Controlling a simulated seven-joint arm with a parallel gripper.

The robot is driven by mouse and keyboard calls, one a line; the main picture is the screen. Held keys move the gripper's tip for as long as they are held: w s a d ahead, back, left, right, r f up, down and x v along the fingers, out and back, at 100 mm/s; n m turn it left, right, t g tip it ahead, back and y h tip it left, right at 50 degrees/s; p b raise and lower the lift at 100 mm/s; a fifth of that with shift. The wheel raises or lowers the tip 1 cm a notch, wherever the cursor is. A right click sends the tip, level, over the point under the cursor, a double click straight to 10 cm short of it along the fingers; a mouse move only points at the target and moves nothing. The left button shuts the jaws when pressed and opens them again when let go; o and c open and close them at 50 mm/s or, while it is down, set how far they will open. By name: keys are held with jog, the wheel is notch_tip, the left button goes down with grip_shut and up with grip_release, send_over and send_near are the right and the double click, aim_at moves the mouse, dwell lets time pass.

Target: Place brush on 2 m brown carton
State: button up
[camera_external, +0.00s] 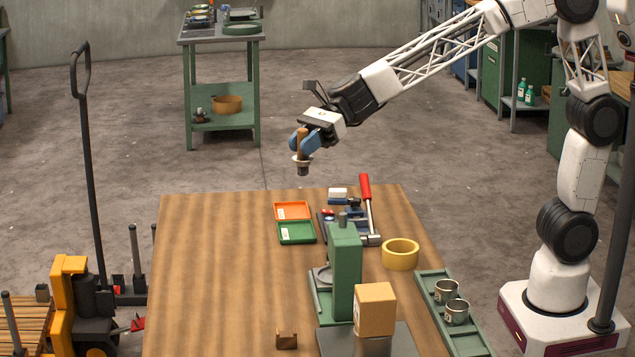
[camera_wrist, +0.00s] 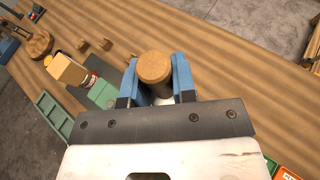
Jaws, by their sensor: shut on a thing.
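My gripper (camera_external: 306,141) is shut on the brush (camera_external: 302,160), which hangs in the air above the far edge of the table. The brush has a brown wooden handle and a dark lower end with a pale collar. In the wrist view the round handle top (camera_wrist: 155,67) sits between the blue fingers, and the lower end is mostly hidden. The brown carton (camera_external: 375,309) is a tan box near the front of the table, apart from the brush. The carton also shows in the wrist view (camera_wrist: 66,71) at the left. Its top looks bare.
A green press-like stand (camera_external: 344,270) rises just left of the carton. A yellow tape roll (camera_external: 400,254), a red-handled tool (camera_external: 367,205), orange and green trays (camera_external: 296,232) and a green tray with metal cups (camera_external: 450,310) lie around. The table's left side is mostly clear.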

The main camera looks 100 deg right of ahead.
jog(key=s+a+n+g+y, duration=0.5)
jog(key=s+a+n+g, duration=0.4)
jog(key=s+a, duration=1.55)
jog(key=f, duration=0.1)
jog(key=w+a+f, duration=0.1)
jog(key=f, duration=0.3)
jog(key=shift+w+a, duration=0.3)
jog(key=shift+a, duration=0.05)
send_over(376, 291)
jog(key=shift+f, duration=0.8)
jog(key=shift+f, duration=1.75)
